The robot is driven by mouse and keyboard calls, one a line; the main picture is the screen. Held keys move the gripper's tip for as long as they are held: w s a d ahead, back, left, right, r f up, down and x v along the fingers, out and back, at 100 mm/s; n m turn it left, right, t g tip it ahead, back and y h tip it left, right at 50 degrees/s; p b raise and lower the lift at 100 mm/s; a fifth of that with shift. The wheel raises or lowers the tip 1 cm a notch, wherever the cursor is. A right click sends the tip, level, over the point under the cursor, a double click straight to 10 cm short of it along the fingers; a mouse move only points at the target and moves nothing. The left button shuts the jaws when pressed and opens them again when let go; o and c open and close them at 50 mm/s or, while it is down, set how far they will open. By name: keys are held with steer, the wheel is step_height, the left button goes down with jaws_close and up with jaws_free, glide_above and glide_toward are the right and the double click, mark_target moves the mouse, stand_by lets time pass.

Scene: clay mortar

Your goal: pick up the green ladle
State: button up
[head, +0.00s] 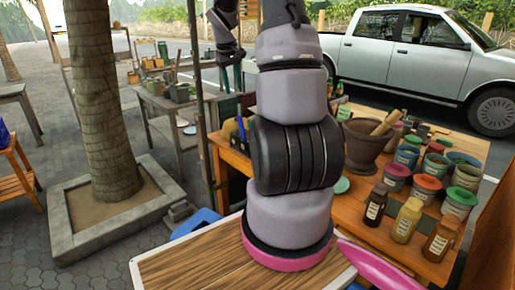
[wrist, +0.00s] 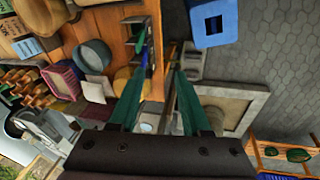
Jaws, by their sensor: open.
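I cannot surely pick out the green ladle in either view. In the wrist view, small green rounded things (wrist: 298,155) lie on an orange wooden rack at the lower right, too small to name. In the head view, a pale green disc (head: 342,185) lies on the orange table beside the mortar; no handle is clear. My gripper (wrist: 160,73) has two dark green fingers standing apart, with nothing held between them. In the head view, my gripper (head: 230,70) is high up, left of my arm.
The orange table (head: 376,226) holds a mortar (head: 366,148) with a pestle, paint pots and several bottles (head: 407,220). A blue crate (wrist: 210,25) stands on the paving. A tree trunk (head: 104,100) rises from a stone planter (head: 62,235). The paving at left is mostly clear.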

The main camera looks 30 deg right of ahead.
steer(key=shift+n+g, duration=0.7)
steer(key=shift+n, duration=0.1)
steer(key=w+d+f, duration=0.1)
steer(key=d+f, duration=0.2)
steer(key=f, duration=0.3)
steer(key=w+d+f, duration=0.2)
steer(key=d+f, duration=0.2)
steer(key=f, duration=0.2)
steer(key=w+d+f, duration=0.2)
steer(key=d+f, duration=0.1)
steer(key=f, duration=0.4)
steer(key=shift+d, duration=0.25)
steer(key=x, duration=0.5)
steer(key=shift+s+f, duration=0.15)
steer(key=shift+f, duration=0.25)
jaws_close()
